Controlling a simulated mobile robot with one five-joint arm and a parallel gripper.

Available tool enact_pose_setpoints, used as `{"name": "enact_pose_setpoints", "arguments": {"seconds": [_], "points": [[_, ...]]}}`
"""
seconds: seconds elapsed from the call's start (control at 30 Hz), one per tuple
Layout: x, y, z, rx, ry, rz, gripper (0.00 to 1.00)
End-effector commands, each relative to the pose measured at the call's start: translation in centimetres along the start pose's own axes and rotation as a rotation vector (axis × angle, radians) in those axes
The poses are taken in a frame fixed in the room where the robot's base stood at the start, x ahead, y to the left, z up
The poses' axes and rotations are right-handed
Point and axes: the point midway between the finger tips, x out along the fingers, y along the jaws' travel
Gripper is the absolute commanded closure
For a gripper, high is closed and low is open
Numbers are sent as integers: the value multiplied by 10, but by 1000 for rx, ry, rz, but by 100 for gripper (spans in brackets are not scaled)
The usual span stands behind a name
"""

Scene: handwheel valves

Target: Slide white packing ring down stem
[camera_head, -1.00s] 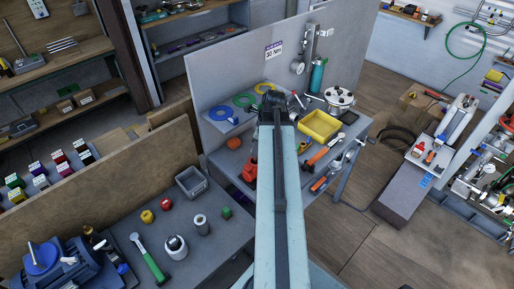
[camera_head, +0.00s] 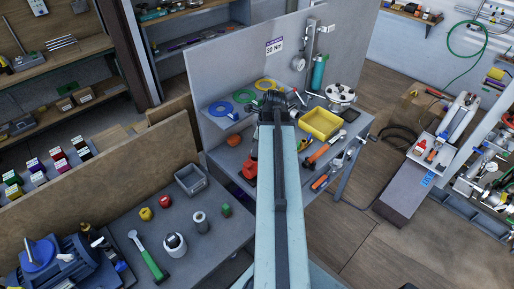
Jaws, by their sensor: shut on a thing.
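My gripper (camera_head: 272,103) is at the far end of my pale blue arm, over the grey bench (camera_head: 232,160). I see it from behind and above, as a dark shape. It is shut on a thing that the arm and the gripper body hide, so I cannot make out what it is. I cannot make out the white packing ring or the stem. A round silver valve-like body (camera_head: 341,96) stands on the bench to the right of the gripper.
A yellow bin (camera_head: 322,124) and orange-handled tools (camera_head: 317,156) lie right of my arm. A red item (camera_head: 249,169) is close on its left. A grey panel (camera_head: 230,72) stands behind.

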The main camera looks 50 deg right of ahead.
Motion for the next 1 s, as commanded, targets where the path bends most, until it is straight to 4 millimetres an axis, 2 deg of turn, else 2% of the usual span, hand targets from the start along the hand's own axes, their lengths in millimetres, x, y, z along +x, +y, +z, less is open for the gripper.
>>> {"name": "enact_pose_setpoints", "arguments": {"seconds": [0.7, 0.73, 0.8, 1.0], "points": [[15, 0, -4, 1, 0, 0, 100], [14, 0, -4, 1, 0, 0, 64], [14, 0, -4, 1, 0, 0, 44], [14, 0, -4, 1, 0, 0, 44]]}}
